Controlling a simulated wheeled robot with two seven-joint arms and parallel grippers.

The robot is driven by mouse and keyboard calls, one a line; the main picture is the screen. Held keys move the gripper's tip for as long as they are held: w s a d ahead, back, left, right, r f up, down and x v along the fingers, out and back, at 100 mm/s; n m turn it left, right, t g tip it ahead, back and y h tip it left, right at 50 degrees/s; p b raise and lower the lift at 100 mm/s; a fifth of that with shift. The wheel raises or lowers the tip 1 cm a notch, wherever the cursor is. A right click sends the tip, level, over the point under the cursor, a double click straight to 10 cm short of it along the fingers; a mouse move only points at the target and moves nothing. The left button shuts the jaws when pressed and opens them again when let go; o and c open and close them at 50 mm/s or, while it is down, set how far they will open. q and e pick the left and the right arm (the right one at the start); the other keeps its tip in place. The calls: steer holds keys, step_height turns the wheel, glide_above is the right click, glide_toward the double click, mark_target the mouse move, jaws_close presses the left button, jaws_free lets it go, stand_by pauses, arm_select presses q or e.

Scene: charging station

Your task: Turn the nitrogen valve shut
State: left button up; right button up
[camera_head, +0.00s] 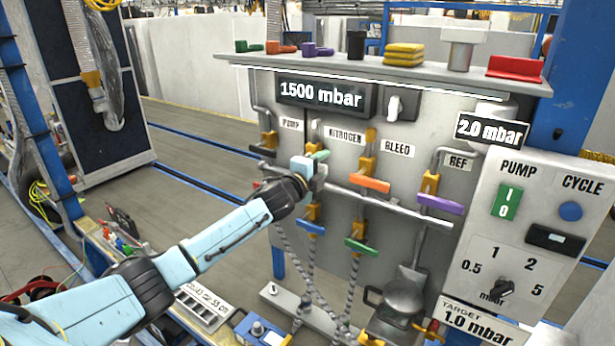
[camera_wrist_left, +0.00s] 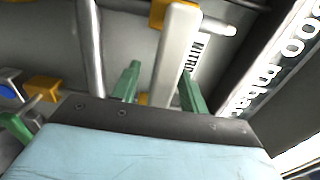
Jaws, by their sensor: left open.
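The NITROGEN label (camera_head: 345,135) is on the upper panel, right of a yellow valve body (camera_head: 312,130). My left gripper (camera_head: 316,164) is at the front of this valve, just below and left of the label, and hides most of it. In the left wrist view, two green finger-like pieces (camera_wrist_left: 158,88) stand apart, with a pale bar (camera_wrist_left: 176,45) between them. The label also shows in the wrist view (camera_wrist_left: 197,53). The left gripper is open. My right gripper is out of view.
An orange handle (camera_head: 370,184) and a purple handle (camera_head: 440,204) are to the right. A blue handle (camera_head: 312,227) and a green handle (camera_head: 361,247) are below. A shelf (camera_head: 330,68) juts out above. Displays read 1500 mbar (camera_head: 320,94) and 2.0 mbar (camera_head: 491,131).

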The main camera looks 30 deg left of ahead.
arm_select(q)
steer(key=s+b, duration=0.1)
steer(key=s, duration=1.2)
steer(key=shift+a+b, duration=0.3)
steer(key=shift+a, duration=0.05)
steer(key=shift+w, duration=0.1)
steer(key=s+a+f+n+g+y+b, duration=0.1)
steer(key=s+f+n+g+b, duration=0.2)
steer(key=f, duration=1.2)
steer(key=s+a+f+n+g+y, duration=0.1)
steer(key=s+f+n+g, duration=0.35)
steer(key=f, duration=1.05)
steer(key=s+a+f+n+g+y+b, duration=0.15)
steer(key=s+f, duration=0.35)
steer(key=f, duration=1.1)
steer(key=s+d+f+n+g+h+b, duration=0.1)
steer(key=s+d+f+n+g, duration=0.15)
steer(key=s+f, duration=0.65)
steer(key=s+d+f+n+g+h+b, duration=0.1)
steer(key=s+d+f+n+b, duration=0.15)
steer(key=s+f, duration=0.6)
steer(key=s+d+f+n+g, duration=0.1)
steer(key=s+d+f, duration=0.3)
steer(key=s, duration=0.7)
steer(key=s+d+f+n+g+b, duration=0.1)
steer(key=s+d+f+g, duration=0.2)
steer(key=s, duration=0.9)
steer(key=shift+d+f, duration=0.85)
steer(key=shift+d, duration=0.25)
